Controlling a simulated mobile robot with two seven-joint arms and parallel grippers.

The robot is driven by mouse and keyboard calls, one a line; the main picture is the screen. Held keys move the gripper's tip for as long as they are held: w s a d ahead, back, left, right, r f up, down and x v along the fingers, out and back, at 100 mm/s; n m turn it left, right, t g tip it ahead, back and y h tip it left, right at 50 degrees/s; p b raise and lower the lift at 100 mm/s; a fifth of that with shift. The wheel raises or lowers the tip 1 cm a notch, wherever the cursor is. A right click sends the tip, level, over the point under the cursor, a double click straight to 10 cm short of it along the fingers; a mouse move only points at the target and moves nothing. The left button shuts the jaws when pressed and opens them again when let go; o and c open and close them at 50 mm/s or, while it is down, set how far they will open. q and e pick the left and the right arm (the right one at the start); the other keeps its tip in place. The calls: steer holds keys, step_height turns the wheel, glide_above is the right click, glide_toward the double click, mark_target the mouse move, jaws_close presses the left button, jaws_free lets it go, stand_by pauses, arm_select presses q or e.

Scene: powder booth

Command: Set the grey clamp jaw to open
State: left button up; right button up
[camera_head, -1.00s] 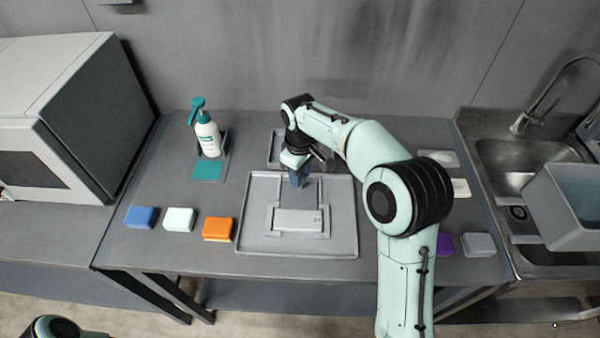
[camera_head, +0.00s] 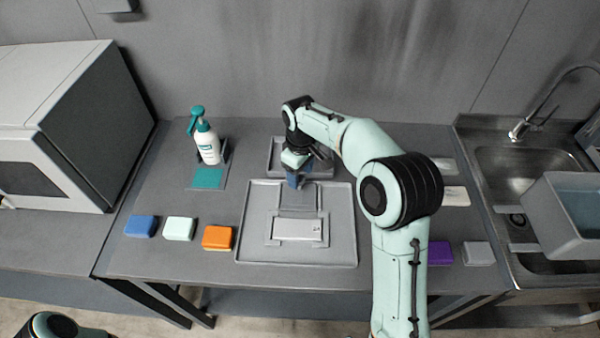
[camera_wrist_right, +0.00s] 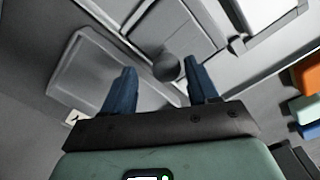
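A grey clamp stands on the large grey tray (camera_head: 345,252) in the middle of the bench. Its light grey block (camera_head: 298,230) is at the front and a flat grey plate (camera_head: 300,200) lies behind it. My right gripper (camera_head: 293,182) points down at the far edge of this tray, behind the clamp. In the right wrist view its two blue fingers (camera_wrist_right: 160,88) are spread apart with nothing held between them. A dark grey round knob (camera_wrist_right: 166,68) shows beyond the gap between the fingertips; contact cannot be told. My left gripper is out of view.
A smaller grey tray (camera_head: 318,172) lies behind the gripper. Blue (camera_head: 140,226), pale green (camera_head: 179,228) and orange (camera_head: 217,237) blocks sit left; purple (camera_head: 440,253) and grey (camera_head: 478,253) blocks sit right. A spray bottle (camera_head: 207,145) stands back left. A sink (camera_head: 520,170) is at right.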

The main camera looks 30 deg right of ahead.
steer(key=shift+s+a+r, duration=0.1)
steer(key=shift+a+r, duration=0.05)
steer(key=shift+r, duration=0.05)
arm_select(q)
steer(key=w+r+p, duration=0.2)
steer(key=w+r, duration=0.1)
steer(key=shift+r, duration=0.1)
arm_select(e)
step_height(320, 180, up, 13)
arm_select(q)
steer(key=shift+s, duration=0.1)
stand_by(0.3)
